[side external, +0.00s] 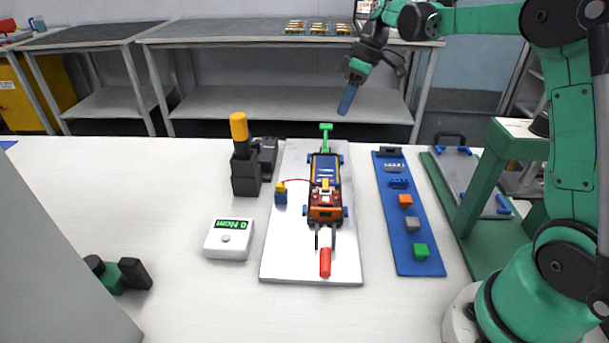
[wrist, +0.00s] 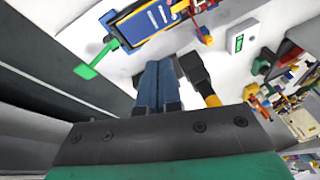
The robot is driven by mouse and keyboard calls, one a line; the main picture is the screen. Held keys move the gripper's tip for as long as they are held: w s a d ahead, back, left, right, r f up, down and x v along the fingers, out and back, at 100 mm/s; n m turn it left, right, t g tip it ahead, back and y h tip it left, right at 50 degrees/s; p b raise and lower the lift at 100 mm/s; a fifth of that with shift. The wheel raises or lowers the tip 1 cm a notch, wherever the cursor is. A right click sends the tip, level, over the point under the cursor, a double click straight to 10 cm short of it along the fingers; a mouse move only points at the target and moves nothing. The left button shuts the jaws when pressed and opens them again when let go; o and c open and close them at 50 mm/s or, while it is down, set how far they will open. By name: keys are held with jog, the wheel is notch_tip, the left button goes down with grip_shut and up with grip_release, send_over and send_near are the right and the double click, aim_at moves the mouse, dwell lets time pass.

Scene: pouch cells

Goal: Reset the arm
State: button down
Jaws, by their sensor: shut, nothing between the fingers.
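My gripper (side external: 346,101) hangs in the air at the upper middle of the side view, above and behind the white board. Its blue fingers are together with nothing between them. In the wrist view the fingers (wrist: 158,82) also lie closed side by side. Below is a white board (side external: 275,246) bearing a blue and orange fixture (side external: 327,190), with a green handle (side external: 326,130) at its far end and a red handle (side external: 325,263) at its near end. The green handle also shows in the wrist view (wrist: 97,60). My gripper touches none of these.
A black stand (side external: 246,178) with a yellow-handled tool (side external: 239,127) stands left of the board. A white readout box (side external: 229,239) lies nearer. A blue strip (side external: 413,259) with small coloured blocks lies right, beside a grey plate (side external: 463,181).

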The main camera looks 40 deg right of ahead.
jog(key=s+a+f+m+t+h, duration=0.1)
jog(key=s+a+m+t+h, duration=0.2)
jog(key=s+a, duration=0.8)
jog(key=s+m+t, duration=0.2)
jog(key=m, duration=0.1)
jog(key=shift+f+t+h, duration=0.15)
jog(key=shift+t+h, duration=0.15)
jog(key=shift+h, duration=0.1)
